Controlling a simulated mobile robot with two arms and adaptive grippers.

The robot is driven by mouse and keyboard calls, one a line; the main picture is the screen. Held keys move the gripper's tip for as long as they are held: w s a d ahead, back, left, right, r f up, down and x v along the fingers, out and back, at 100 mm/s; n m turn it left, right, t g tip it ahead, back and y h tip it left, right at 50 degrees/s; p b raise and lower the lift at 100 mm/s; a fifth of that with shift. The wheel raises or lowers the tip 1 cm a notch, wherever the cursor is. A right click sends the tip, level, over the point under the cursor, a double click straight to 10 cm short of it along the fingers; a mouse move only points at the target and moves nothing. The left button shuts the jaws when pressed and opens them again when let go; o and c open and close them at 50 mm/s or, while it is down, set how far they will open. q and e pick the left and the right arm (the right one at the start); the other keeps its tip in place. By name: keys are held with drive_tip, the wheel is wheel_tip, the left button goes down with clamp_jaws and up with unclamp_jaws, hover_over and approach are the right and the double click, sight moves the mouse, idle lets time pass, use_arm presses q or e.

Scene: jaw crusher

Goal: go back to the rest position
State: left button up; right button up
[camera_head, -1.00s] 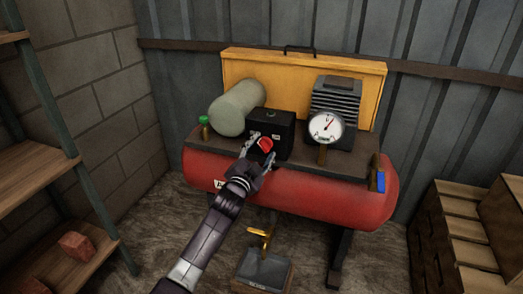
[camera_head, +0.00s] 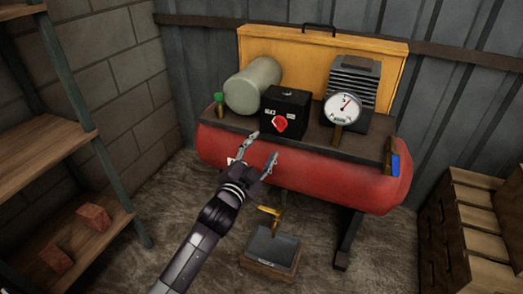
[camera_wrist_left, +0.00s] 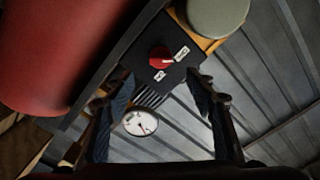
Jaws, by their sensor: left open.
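My left gripper (camera_head: 262,152) is open and empty in front of the red compressor tank (camera_head: 300,175). Its fingers point toward the black switch box (camera_head: 287,106) with the red knob (camera_head: 280,124), and there is a gap between fingertips and knob. In the left wrist view the red knob (camera_wrist_left: 160,58) shows on the box face, beyond and between the two open fingers (camera_wrist_left: 160,95). My right gripper is not in view.
A pressure gauge (camera_head: 343,108) stands on the tank's top plate, right of the box. A wooden shelf (camera_head: 50,165) with bricks (camera_head: 94,217) is at the left. Wooden crates (camera_head: 470,235) stand at the right. A black pedal (camera_head: 270,248) is on the floor below the tank.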

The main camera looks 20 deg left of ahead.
use_arm(q)
drive_tip(key=shift+s, duration=0.3)
drive_tip(key=shift+f, duration=0.1)
